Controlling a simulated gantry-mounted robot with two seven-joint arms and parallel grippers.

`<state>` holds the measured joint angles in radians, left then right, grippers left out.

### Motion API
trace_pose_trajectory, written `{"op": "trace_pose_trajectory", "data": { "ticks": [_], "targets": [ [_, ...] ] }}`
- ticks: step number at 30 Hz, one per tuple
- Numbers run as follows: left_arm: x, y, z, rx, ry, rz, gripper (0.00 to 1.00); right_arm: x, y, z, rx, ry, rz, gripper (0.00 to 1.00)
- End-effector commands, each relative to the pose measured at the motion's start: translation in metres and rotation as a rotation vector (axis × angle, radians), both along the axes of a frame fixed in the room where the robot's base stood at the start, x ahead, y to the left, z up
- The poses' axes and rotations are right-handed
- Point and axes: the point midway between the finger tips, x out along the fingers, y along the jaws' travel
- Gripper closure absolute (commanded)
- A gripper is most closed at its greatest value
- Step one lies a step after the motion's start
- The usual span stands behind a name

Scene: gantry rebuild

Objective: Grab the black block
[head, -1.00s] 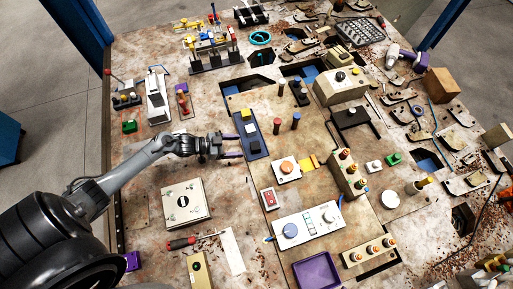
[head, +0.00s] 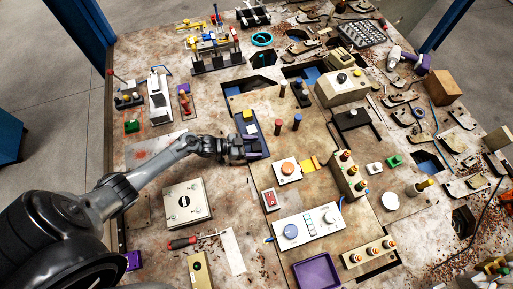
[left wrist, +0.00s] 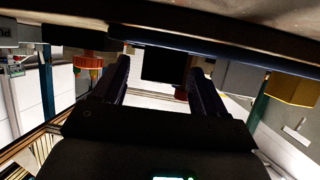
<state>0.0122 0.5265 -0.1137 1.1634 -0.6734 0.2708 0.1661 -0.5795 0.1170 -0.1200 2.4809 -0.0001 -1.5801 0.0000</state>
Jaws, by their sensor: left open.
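The black block (left wrist: 163,66) shows in the left wrist view as a dark square between the two fingers of my left gripper (left wrist: 159,72). My left gripper is open, with a finger on each side of the block and a pale gap visible beside it. In the head view my left gripper (head: 254,148) is over the near end of the blue tray (head: 236,109), and it mostly hides the black block there. My right gripper is in neither view.
On the same tray stand a grey-white block (head: 251,128) and a yellow block (head: 247,114), beyond my gripper. Dark and red-brown cylinders stand to the right. A white box (head: 184,203) lies nearer, and a purple tray (head: 318,271) is at the front.

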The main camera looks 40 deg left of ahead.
Motion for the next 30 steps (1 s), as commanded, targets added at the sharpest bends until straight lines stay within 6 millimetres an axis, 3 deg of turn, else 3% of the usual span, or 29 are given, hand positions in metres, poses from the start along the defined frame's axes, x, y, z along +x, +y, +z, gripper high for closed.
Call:
{"op": "trace_pose_trajectory", "data": {
  "ticks": [2, 15, 30],
  "targets": [
    [-0.0002, 0.0001, 0.0, 0.0, 0.0, 0.0, 0.31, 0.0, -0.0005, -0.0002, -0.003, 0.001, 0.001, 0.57],
    [-0.0003, 0.0004, 0.0001, 0.0, 0.0, 0.0, 0.98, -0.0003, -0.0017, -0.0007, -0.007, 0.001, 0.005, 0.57],
    [0.0006, 0.0008, 0.0096, 0.001, -0.005, -0.001, 1.0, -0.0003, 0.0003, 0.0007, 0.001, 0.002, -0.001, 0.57]
  ]
}}
